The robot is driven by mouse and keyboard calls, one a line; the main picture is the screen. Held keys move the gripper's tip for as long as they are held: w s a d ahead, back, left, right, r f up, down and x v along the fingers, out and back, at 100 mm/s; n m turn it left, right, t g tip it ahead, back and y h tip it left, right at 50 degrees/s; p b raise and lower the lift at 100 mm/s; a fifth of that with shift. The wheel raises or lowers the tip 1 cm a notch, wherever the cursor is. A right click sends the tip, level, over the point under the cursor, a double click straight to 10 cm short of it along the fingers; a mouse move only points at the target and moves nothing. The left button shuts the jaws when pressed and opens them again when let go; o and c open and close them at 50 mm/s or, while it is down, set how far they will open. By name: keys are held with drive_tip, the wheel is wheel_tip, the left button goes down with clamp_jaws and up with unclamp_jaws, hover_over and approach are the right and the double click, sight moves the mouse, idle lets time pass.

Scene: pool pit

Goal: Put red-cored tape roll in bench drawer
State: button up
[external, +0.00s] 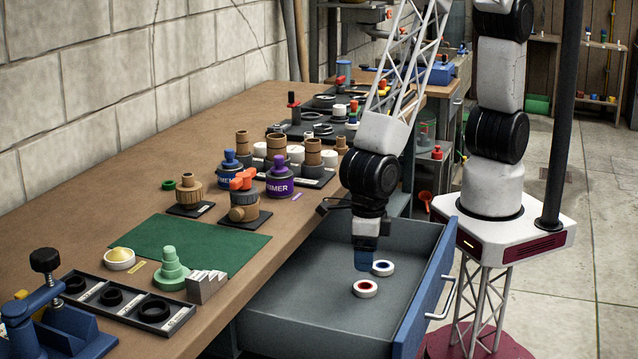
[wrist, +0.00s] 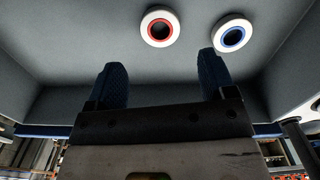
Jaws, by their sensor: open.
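The red-cored tape roll (external: 365,288), white with a red centre, lies flat on the floor of the open bench drawer (external: 300,300). A blue-cored tape roll (external: 382,268) lies beside it, a little apart. My gripper (external: 363,262) points down into the drawer, close to the blue-cored roll. In the wrist view my gripper (wrist: 162,80) shows two blue fingers spread apart with nothing between them. The red-cored roll (wrist: 160,27) lies beyond the gap between the fingertips. The blue-cored roll (wrist: 233,35) lies beyond the right fingertip.
The drawer's blue front (external: 428,295) has a metal handle (external: 445,298). The workbench (external: 200,150) carries a green mat (external: 190,245), primer cans (external: 279,178), pipe fittings and a black tray of rings (external: 128,303). The drawer floor around the rolls is clear.

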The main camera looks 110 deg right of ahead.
drive_tip(key=shift+r, duration=2.4)
drive_tip(key=s+d+r+m+t, duration=0.1)
drive_tip(key=s+d+r+m, duration=0.3)
drive_tip(key=d+r+m, duration=0.4)
drive_tip(key=s+d+r+m, duration=0.45)
drive_tip(key=d+r, duration=0.25)
drive_tip(key=r, duration=0.4)
drive_tip(key=s+d+r+m, duration=0.4)
drive_tip(key=s+d+m, duration=0.2)
drive_tip(key=s+m, duration=0.2)
drive_tip(key=s+d+r+m+t, duration=0.1)
drive_tip(key=s+d+r+m, duration=0.4)
drive_tip(key=s+m, duration=0.3)
drive_tip(key=shift+s+d+r+t, duration=0.25)
drive_tip(key=shift+s+d, duration=0.35)
drive_tip(key=shift+s, duration=0.4)
